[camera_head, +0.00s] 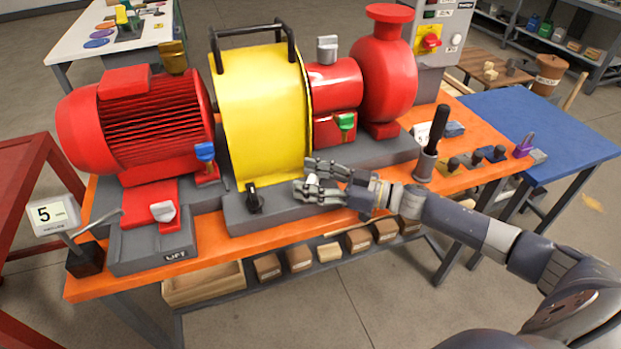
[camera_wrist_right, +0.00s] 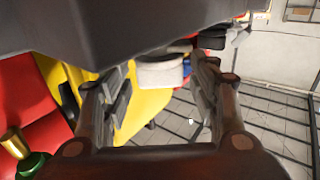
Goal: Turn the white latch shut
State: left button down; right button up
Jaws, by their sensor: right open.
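The white latch (camera_wrist_right: 162,72) shows in the right wrist view as a pale block between my right gripper's two fingers, with a gap on each side. In the head view my right gripper (camera_head: 310,178) is open at the front base of the yellow guard (camera_head: 262,110), and its fingers hide most of the latch. I cannot tell whether a finger touches the latch, nor its exact turn angle. A black latch (camera_head: 254,199) sits on the same grey base, to the left of the gripper. My left gripper is not in view.
A red motor (camera_head: 140,130) stands left of the guard and a red pump (camera_head: 388,75) right of it. A black upright handle (camera_head: 437,130) stands right of my gripper. A grey box with a pale knob (camera_head: 162,212) is at the front left of the orange bench (camera_head: 90,285).

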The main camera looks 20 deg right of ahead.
jog(key=shift+s+d, duration=0.15)
jog(key=v, duration=1.1)
jog(key=shift+s+d, duration=0.2)
jog(key=shift+d, duration=0.05)
